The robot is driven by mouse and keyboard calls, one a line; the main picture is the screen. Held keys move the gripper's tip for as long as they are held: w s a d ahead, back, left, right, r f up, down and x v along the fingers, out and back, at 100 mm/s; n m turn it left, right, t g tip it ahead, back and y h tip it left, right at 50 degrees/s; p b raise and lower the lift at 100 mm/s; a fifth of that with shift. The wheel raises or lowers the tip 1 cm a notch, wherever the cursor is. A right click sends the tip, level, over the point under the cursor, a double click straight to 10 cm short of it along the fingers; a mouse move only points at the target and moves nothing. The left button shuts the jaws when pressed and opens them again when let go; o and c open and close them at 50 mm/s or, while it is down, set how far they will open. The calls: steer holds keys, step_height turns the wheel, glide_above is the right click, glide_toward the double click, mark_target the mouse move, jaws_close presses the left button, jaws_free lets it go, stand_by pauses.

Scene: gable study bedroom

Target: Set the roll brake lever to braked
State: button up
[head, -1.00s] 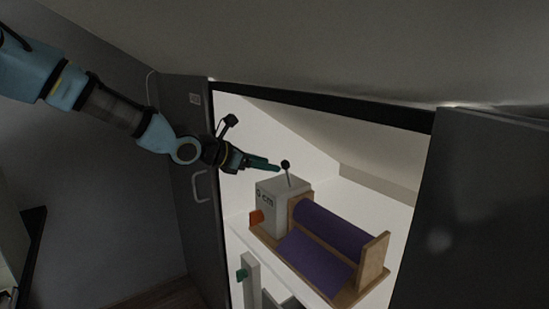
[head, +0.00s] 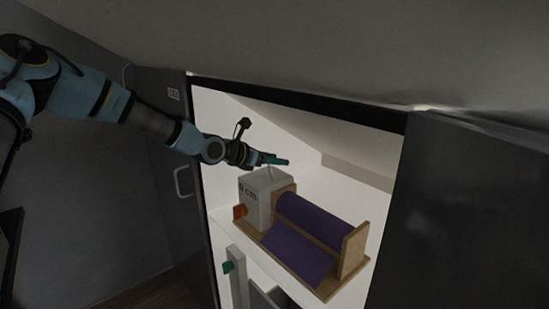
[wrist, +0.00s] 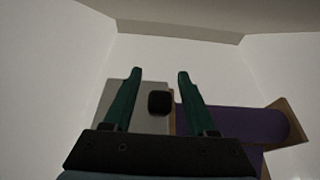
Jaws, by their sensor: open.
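The roll brake lever is a thin rod (head: 270,173) on top of a pale box marked "0 cm" (head: 256,199). Its black knob (wrist: 159,102) shows in the wrist view between my two green fingers, with a gap on each side. In the head view the gripper hides the knob. My gripper (head: 274,161) is open at the top of the lever, and it also shows in the wrist view (wrist: 158,74). The purple roll (head: 318,219) sits on a wooden stand beside the box, with a purple sheet hanging from it.
The unit stands on a white shelf inside a cupboard under a sloping ceiling. Dark doors flank it at left (head: 165,185) and right (head: 465,220). An orange tab (head: 240,211) is on the box's left side. A green tab (head: 228,267) is on a lower pale panel.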

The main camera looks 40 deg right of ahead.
steer(key=shift+c, duration=0.3)
jaws_close()
stand_by(1.1)
